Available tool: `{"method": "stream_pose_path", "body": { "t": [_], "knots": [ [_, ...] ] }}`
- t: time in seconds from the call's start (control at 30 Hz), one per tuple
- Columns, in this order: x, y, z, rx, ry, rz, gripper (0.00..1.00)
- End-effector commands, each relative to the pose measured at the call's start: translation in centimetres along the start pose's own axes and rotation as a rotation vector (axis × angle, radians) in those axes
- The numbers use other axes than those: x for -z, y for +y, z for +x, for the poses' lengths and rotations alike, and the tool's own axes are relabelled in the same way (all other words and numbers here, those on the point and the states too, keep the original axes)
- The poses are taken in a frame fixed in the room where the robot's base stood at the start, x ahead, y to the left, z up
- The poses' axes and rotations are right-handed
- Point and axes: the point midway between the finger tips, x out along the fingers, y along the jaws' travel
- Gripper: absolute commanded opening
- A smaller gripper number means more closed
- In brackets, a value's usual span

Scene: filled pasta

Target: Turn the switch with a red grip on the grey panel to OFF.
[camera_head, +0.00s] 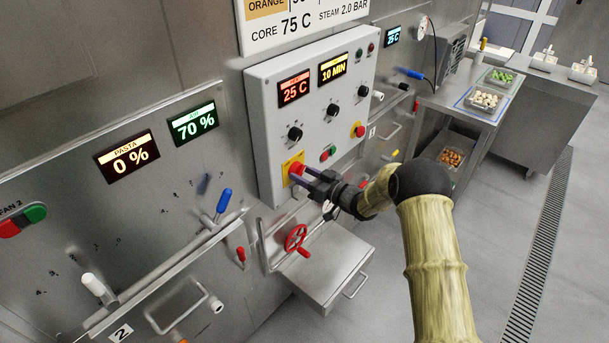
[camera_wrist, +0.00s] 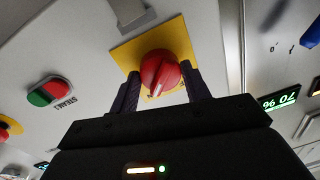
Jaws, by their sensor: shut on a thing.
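The switch with a red grip (camera_wrist: 160,74) sits on a yellow square plate (camera_wrist: 126,55) on the grey panel (camera_head: 258,120). In the head view the red grip (camera_head: 296,169) shows at the panel's lower left, partly hidden by my gripper. My gripper (camera_wrist: 160,88) has one finger on each side of the red grip and is shut on it. The grip has a pale marker line on its face, tilted in the wrist view. The plate's lettering is mostly hidden, so I cannot read the switch position.
A red and green button (camera_head: 328,153) and a red stop button on yellow (camera_head: 359,130) are close by on the panel. Black knobs (camera_head: 295,133) sit above. A red handwheel (camera_head: 296,239) and a steel box (camera_head: 325,265) are below.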

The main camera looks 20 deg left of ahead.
Motion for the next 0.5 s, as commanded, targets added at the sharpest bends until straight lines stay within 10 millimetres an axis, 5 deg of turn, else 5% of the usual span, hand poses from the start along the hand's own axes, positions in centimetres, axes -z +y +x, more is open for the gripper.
{"method": "stream_pose_path", "body": {
  "t": [0.5],
  "knots": [
    [-0.38,0.12,-0.04,-0.001,-0.008,-0.151,0.24]
  ]
}}
